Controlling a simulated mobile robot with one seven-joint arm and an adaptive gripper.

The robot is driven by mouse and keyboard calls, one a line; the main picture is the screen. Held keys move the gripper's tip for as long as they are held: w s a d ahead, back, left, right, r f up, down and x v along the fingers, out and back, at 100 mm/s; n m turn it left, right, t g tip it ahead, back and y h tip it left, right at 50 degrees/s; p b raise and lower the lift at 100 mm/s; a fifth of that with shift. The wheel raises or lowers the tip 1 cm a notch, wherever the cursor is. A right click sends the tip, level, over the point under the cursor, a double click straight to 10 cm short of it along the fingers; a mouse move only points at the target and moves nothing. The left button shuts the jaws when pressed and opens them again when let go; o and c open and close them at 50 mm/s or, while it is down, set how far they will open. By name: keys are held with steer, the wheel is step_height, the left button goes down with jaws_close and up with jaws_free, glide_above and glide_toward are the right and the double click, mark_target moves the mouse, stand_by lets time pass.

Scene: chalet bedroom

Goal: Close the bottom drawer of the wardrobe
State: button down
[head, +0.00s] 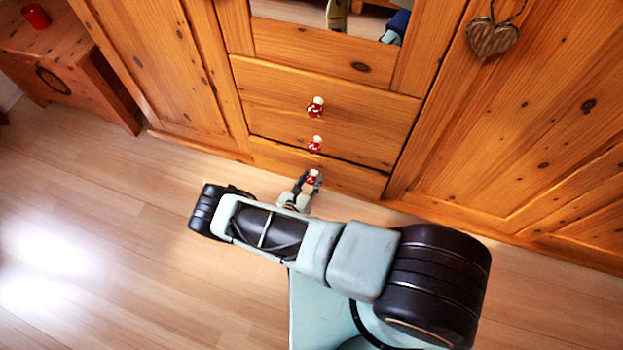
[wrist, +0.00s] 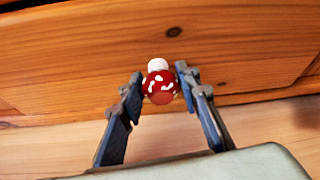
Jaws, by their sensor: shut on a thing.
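The wooden wardrobe (head: 175,75) has a stack of drawers in its middle. The bottom drawer (head: 350,180) is the lowest front, just above the floor; a dark line runs along its top edge. How far it stands out is hard to tell from this steep view. Its red-and-white mushroom knob (head: 313,177) also shows in the wrist view (wrist: 160,87). My gripper (head: 306,180) has one finger on each side of this knob and is shut on it. In the wrist view the drawer front (wrist: 150,50) fills the area behind the gripper (wrist: 159,84).
Two more mushroom knobs (head: 315,105) sit above on the higher drawers. A heart ornament (head: 492,38) hangs on the right door. A small wooden cabinet (head: 70,65) with a red candle (head: 36,15) stands at the left. The light wood floor (head: 110,220) is clear at left.

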steer(key=shift+w+d, duration=0.25)
steer(key=shift+w, duration=0.45)
steer(key=shift+w+d, duration=0.2)
steer(key=shift+w, duration=0.45)
steer(key=shift+r, duration=0.1)
steer(key=c, duration=1.4)
jaws_free()
steer(key=v, duration=0.7)
steer(key=shift+s, duration=0.2)
steer(key=shift+a, duration=0.1)
